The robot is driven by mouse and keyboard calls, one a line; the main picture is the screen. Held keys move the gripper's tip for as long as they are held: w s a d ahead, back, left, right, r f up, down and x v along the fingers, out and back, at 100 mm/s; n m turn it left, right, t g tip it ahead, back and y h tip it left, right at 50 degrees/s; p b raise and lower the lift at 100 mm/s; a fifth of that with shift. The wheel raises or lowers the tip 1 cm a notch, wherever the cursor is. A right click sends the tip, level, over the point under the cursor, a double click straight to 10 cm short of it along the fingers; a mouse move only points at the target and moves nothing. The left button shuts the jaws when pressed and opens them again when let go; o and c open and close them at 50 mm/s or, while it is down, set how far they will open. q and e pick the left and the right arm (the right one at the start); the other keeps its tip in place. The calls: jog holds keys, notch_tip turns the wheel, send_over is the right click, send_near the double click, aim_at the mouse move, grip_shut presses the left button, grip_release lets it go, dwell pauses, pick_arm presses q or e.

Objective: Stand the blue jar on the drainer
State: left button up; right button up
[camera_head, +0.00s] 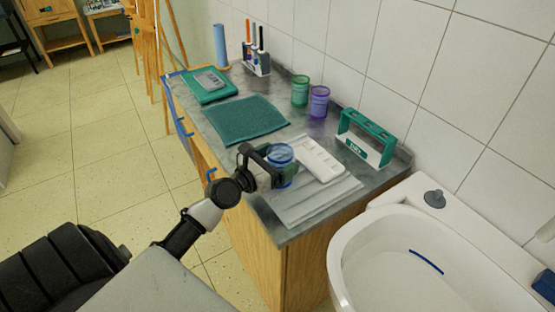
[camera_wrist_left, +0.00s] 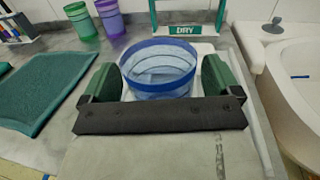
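The blue jar (camera_head: 280,165) is clear, with a darker blue rim, and stands upright near the front of the counter. In the left wrist view the jar (camera_wrist_left: 158,72) sits between the two green-padded fingers of my left gripper (camera_wrist_left: 162,82). The fingers flank it closely; I cannot tell whether both press on it. In the head view my left gripper (camera_head: 266,166) reaches the jar from the left and hides part of it. A pale grey ribbed board (camera_head: 315,203), apparently the drainer, lies by the jar at the basin end. My right gripper is not in view.
A white palette (camera_head: 319,161) lies right of the jar, with a green-topped DRY rack (camera_head: 367,140) behind it. Green (camera_head: 300,91) and purple (camera_head: 319,102) jars stand by the wall. A teal cloth (camera_head: 243,120) lies left. A white basin (camera_head: 350,240) adjoins the counter's right end.

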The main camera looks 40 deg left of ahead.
pick_arm(q)
jog(key=shift+r, duration=0.1)
jog(key=shift+s, duration=0.25)
jog(key=b+v, duration=0.3)
jog(key=v, duration=0.8)
jog(key=shift+s, duration=0.3)
jog(key=shift+a+r, duration=0.1)
jog(key=shift+a, duration=0.05)
